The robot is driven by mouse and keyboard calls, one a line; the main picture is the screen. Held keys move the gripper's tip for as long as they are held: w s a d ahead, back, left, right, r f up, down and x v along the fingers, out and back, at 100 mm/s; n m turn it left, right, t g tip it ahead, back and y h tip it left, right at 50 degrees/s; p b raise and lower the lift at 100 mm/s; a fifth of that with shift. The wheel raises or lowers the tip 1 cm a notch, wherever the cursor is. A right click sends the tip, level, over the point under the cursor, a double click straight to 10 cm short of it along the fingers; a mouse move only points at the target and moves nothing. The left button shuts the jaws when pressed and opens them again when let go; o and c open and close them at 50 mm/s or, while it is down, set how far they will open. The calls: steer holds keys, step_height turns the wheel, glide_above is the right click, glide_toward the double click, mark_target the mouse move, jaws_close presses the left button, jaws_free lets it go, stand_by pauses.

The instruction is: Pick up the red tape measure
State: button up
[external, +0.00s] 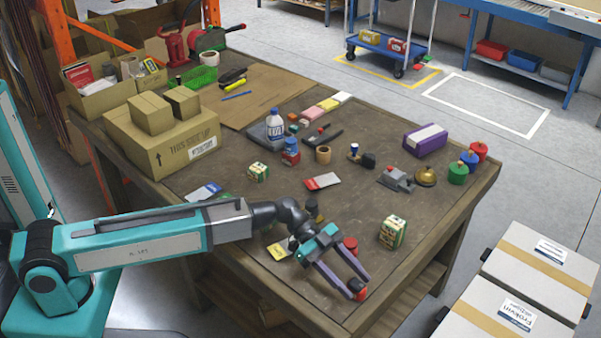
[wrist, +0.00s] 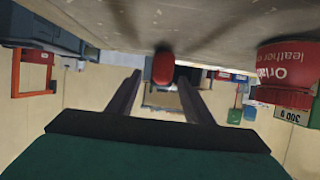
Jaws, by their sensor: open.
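A small red, rounded object, which looks like the red tape measure (external: 356,286), lies at the near edge of the workbench. In the wrist view, the red tape measure (wrist: 162,68) shows just beyond and between the fingertips. My gripper (external: 361,288) is open and low over the table, with its two dark fingers pointing toward the near edge. In the external view the tips are at the tape measure, one on each side; I cannot tell whether they touch it. The fingers partly hide it there.
A red tin (wrist: 285,75) with lettering stands close to my gripper; it also shows in the external view (external: 350,244). A green and cream box (external: 392,231) is to the right. A yellow card (external: 279,249) lies behind the wrist. The bench (external: 345,322) ends just beyond the tips.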

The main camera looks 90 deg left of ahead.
mark_target(365, 294)
steer(key=shift+w+d+f, duration=0.1)
steer(key=shift+w+d, duration=0.1)
steer(key=shift+d, duration=0.05)
steer(key=shift+p+x, duration=0.8)
steer(key=shift+x, duration=1.75)
jaws_close()
steer(key=shift+r, duration=0.25)
